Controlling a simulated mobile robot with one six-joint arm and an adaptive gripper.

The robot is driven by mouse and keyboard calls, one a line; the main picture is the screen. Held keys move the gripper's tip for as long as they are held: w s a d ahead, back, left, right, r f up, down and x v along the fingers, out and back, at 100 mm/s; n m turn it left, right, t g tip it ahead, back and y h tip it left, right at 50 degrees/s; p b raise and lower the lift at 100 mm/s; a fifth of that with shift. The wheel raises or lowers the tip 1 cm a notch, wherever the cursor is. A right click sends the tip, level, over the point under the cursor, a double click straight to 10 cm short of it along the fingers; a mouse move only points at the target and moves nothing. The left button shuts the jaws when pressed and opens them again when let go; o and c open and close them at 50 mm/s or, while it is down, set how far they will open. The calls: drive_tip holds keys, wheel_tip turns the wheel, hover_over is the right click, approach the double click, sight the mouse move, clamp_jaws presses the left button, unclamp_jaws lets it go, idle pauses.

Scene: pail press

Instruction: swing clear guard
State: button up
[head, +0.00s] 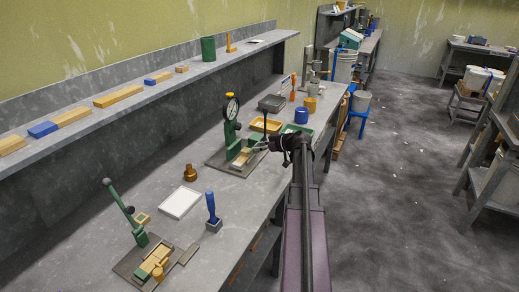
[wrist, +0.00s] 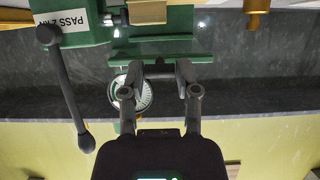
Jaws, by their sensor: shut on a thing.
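The green press with a round dial gauge (head: 231,107) stands on a dark base plate on the bench. My gripper (head: 262,146) reaches in from the right at the press's front side. In the wrist view the press's green frame (wrist: 180,20) fills the top, and the dial (wrist: 135,92) shows behind the fingers. The clear guard (wrist: 150,46) is a faint see-through pane there, hard to make out. My gripper (wrist: 160,72) is shut on a small dark part at the guard's edge; the exact contact is partly hidden.
A dark lever (wrist: 68,90) hangs beside the gripper in the wrist view, near a "PASS" label. A grey pan (head: 271,103) and a yellow tray (head: 266,125) stand behind the press. A white tray (head: 181,202), blue-handled tool (head: 212,207) and smaller green lever press (head: 122,205) stand nearer.

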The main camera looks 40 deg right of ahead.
drive_tip(key=shift+w+a+r+p, duration=0.15)
drive_tip(key=shift+r+p, duration=0.35)
drive_tip(key=shift+r, duration=0.25)
drive_tip(key=shift+w+a+r+p, duration=0.1)
drive_tip(key=shift+w+r+p, duration=0.1)
drive_tip(key=shift+r+p, duration=0.45)
drive_tip(key=shift+w+a+r+p, duration=0.15)
drive_tip(key=shift+w+r+p, duration=0.1)
drive_tip(key=shift+r+p, duration=0.25)
drive_tip(key=shift+w+a+r+p, duration=0.1)
drive_tip(key=shift+w+r+p, duration=0.15)
drive_tip(key=shift+r+p, duration=0.25)
drive_tip(key=shift+w+a+r+p, duration=0.1)
drive_tip(key=shift+w+r+p, duration=0.2)
drive_tip(key=shift+r+p, duration=0.2)
drive_tip(key=shift+w+a+r+p, duration=0.3)
drive_tip(key=shift+w+r+p, duration=0.45)
drive_tip(key=shift+r+p, duration=0.05)
drive_tip(key=shift+c, duration=0.2)
drive_tip(key=shift+w, duration=0.1)
